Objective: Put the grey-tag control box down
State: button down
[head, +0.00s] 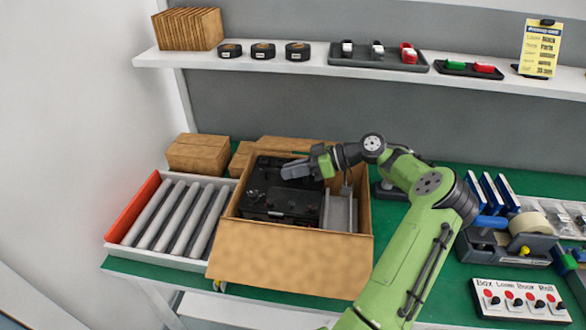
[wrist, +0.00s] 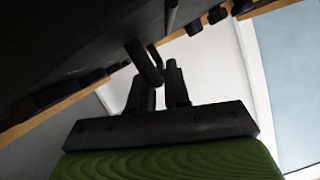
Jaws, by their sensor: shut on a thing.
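A black control box (head: 268,183) is in the open cardboard carton (head: 290,249) in the head view, at the carton's left side. I cannot make out a grey tag on it. My gripper (head: 291,171) reaches in from the right over the box. In the wrist view, my gripper's two dark fingers (wrist: 160,82) are shut on a looped dark handle (wrist: 143,59) on the large dark body of the box (wrist: 75,50). Whether the box rests on the carton floor is hidden.
A grey divided insert (head: 341,212) fills the carton's right side. A roller tray (head: 112,244) with an orange end stands to the left. Closed cardboard boxes (head: 198,156) are behind. A button panel (head: 519,301) and tape dispenser (head: 507,247) are at right. A shelf (head: 310,66) runs above.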

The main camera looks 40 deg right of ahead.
jog(key=c, duration=1.5)
grip_release()
jog(key=shift+c, duration=0.2)
jog(key=o, duration=0.4)
jog(key=shift+o, duration=0.2)
